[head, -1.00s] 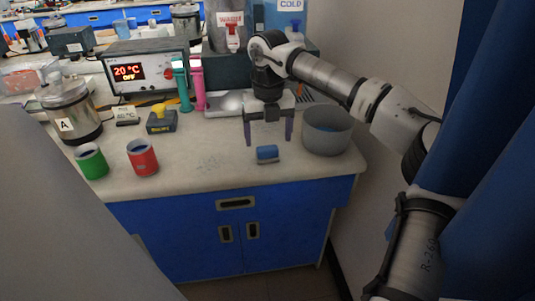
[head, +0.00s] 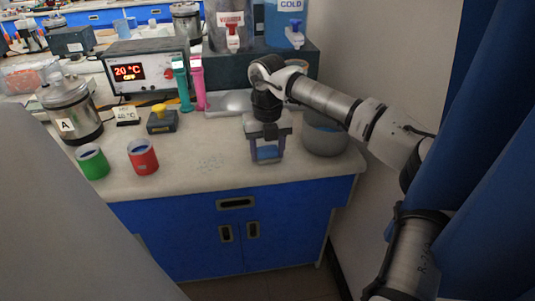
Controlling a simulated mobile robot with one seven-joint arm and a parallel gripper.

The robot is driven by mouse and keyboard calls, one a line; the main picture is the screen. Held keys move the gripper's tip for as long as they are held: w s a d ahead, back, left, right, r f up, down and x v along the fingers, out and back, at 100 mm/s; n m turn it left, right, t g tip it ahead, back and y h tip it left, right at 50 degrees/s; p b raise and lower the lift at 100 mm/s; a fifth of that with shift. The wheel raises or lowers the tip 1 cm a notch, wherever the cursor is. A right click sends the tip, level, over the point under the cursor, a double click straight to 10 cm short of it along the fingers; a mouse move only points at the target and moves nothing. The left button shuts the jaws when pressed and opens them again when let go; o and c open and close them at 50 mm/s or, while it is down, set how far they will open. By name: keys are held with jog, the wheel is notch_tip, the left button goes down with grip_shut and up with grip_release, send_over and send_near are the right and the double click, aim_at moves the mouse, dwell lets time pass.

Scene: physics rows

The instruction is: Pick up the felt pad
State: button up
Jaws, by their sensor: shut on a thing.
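The felt pad (head: 267,153) is a small blue block near the front right of the white bench top. My gripper (head: 267,158) points straight down over it, with one finger on each side of the pad. The fingers are shut on the pad. It is at or very near the bench surface; I cannot tell whether there is a gap under it. The gripper body hides part of the space behind the pad.
A grey pot (head: 325,138) stands close to the right of my gripper. A red cup (head: 142,157) and a green cup (head: 92,161) stand at the left. Dispensers on a dark stand (head: 298,60) are behind. The bench between the red cup and my gripper is clear.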

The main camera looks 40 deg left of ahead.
aim_at(267, 148)
notch_tip(267, 148, up, 20)
jog(key=shift+p, duration=0.3)
dwell(0.3)
jog(key=o, duration=0.3)
jog(key=shift+c, duration=1.2)
